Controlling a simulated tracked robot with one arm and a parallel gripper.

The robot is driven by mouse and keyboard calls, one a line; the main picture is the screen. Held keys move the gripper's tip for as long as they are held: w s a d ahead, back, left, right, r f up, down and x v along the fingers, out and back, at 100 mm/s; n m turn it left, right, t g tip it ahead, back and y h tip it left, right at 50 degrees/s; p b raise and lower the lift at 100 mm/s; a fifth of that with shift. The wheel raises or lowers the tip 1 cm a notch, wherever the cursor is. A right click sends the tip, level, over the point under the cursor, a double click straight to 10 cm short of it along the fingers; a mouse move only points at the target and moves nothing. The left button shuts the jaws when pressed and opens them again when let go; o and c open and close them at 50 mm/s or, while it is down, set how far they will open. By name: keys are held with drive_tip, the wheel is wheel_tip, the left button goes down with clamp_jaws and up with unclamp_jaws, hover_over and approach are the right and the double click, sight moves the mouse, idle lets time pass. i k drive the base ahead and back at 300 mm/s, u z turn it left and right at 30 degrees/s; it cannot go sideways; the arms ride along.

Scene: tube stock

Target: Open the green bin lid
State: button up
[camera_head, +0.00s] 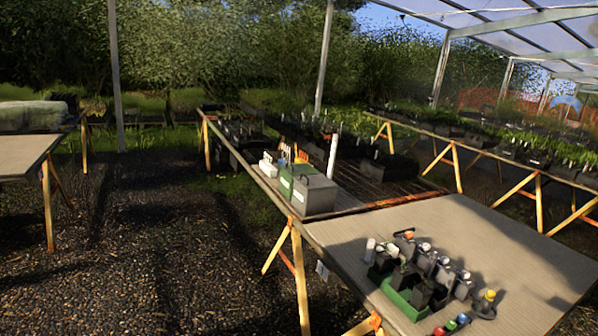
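A green box (287,178) stands on the far part of the middle table, tight against a grey box (315,197) with a dark handle-like piece on top. I cannot tell whether the green box's top is a shut lid, or whether the green and grey parts are one bin. A low green tray (397,301) sits on the near table, with dark containers in and around it. No lid shows on the tray. My gripper is not in view.
The near tabletop (490,235) is bare at the right and back. Capped bottles (488,304) stand by the tray. Dark plant trays (385,168) fill the far table. Another table (18,160) stands left, with open gravel (165,250) between.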

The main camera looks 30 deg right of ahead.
sight(300, 167)
drive_tip(key=z, duration=0.1)
drive_tip(key=i, duration=1.75)
drive_tip(key=z, duration=0.25)
drive_tip(key=i, duration=1.3)
drive_tip(key=z, duration=0.3)
drive_tip(key=i, duration=2.1)
drive_tip(key=z, duration=0.1)
